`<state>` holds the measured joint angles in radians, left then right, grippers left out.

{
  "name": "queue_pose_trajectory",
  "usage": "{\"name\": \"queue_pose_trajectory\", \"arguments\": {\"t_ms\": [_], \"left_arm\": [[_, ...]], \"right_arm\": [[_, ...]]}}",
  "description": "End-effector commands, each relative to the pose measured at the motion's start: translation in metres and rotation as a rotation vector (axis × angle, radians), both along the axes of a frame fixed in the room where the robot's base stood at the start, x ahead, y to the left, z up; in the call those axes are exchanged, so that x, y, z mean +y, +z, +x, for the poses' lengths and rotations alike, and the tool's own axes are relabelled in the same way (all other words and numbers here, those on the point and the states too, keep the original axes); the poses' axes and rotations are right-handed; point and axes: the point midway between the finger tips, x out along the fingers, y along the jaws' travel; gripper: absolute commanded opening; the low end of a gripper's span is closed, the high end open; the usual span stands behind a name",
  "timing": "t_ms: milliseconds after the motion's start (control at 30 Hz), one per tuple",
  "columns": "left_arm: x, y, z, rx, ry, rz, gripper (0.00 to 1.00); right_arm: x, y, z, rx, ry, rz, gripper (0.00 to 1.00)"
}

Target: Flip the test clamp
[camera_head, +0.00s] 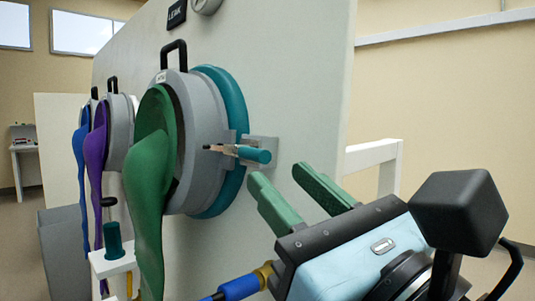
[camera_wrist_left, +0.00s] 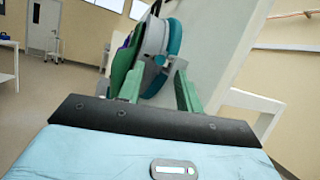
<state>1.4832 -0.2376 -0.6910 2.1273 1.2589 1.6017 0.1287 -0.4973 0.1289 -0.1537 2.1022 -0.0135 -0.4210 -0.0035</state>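The test clamp (camera_head: 255,154) is a small toggle with a teal grip and a thin dark-tipped rod. It sits on a grey bracket at the right side of the nearest glove port (camera_head: 205,140), a grey ring with a teal flange and a green glove hanging from it. My left gripper (camera_head: 278,175) has two green fingers, spread apart with nothing between them. In the head view its fingertips are just right of and below the teal grip, apart from it. In the left wrist view the fingers (camera_wrist_left: 158,72) point toward the port; the clamp is small and unclear there. My right gripper is not in view.
The pale panel (camera_head: 290,100) carries the port and a dark label plate at the top. Ports with purple (camera_head: 96,165) and blue gloves stand farther left. A white stand with a teal cylinder (camera_head: 113,240) is at lower left. A white frame (camera_head: 375,155) stands at right.

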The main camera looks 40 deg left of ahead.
Motion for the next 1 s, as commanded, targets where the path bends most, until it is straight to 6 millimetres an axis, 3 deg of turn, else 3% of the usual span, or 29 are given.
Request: {"name": "queue_pose_trajectory", "arguments": {"t_ms": [167,600,1000], "left_arm": [[0.008,0.004,0.003,-0.001,0.002,0.003,0.35],[0.061,0.026,0.018,0.0,0.004,0.003,0.35],[0.07,0.03,0.021,0.001,0.002,0.002,0.35]], "right_arm": [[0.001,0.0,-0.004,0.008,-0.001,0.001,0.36],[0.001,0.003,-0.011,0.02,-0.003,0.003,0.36],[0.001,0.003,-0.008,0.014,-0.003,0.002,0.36]]}}
